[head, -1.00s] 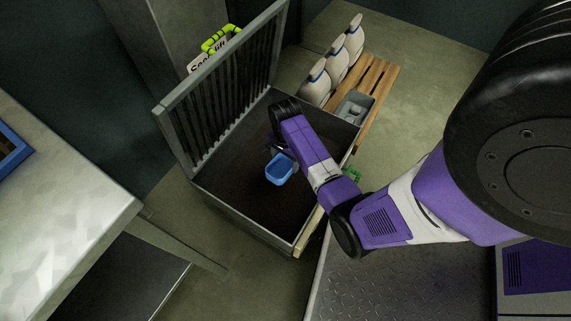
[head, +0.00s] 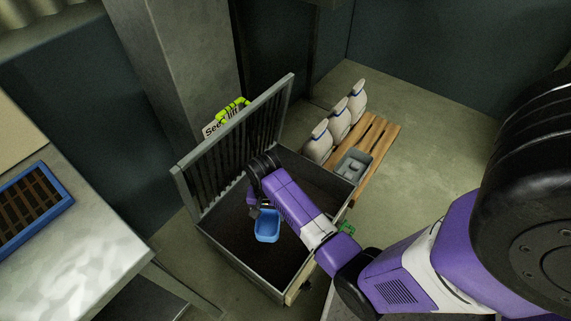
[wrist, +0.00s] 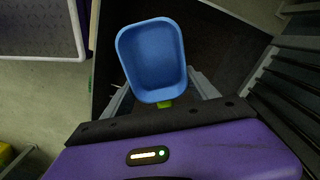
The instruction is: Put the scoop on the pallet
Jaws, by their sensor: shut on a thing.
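The blue scoop (head: 267,226) is held above the dark inside of an open grey metal bin, its bowl showing. It fills the upper middle of the wrist view (wrist: 153,55), with a bit of green at its handle end. My gripper (wrist: 163,100) is shut on the scoop near that end; the jaws are mostly hidden behind my arm in the head view. The wooden slatted pallet (head: 382,142) lies on the floor beyond the bin, to the right. Several white bottles (head: 340,118) and a grey tray (head: 353,164) stand on or against it.
The grey bin (head: 234,262) has a tall barred lid (head: 235,150) raised at its back left, near a "Seed lift" sign (head: 222,124). A pale table (head: 85,245) with a blue-rimmed crate (head: 38,203) stands left. Floor right of the pallet is clear.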

